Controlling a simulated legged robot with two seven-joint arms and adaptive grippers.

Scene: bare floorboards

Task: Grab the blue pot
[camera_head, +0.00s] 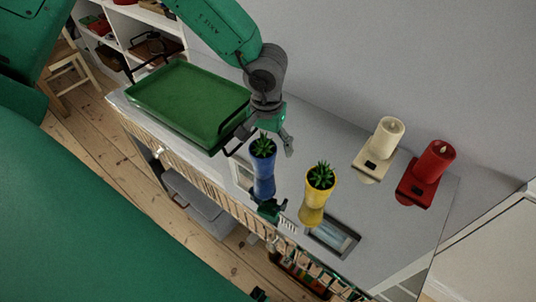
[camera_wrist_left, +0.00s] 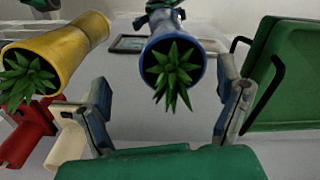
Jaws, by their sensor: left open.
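The blue pot (camera_head: 263,162) with a spiky green plant stands on a pale grey cabinet top (camera_head: 338,150). My left gripper (camera_head: 264,137) is above it, fingers pointing down. In the left wrist view the left gripper (camera_wrist_left: 165,95) is open, its fingers apart on either side of the blue pot (camera_wrist_left: 192,44) and its plant. The pot lies beyond the fingertips, and I see no contact. A shape like a mirrored gripper shows below the pot on the glossy top. My right gripper is not in view.
A yellow pot (camera_head: 320,179) stands just right of the blue one. A green tray (camera_head: 190,98) lies close on the left. A cream candle (camera_head: 387,138) and a red candle (camera_head: 434,160) stand farther right. A picture frame (camera_head: 333,236) is near the front edge.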

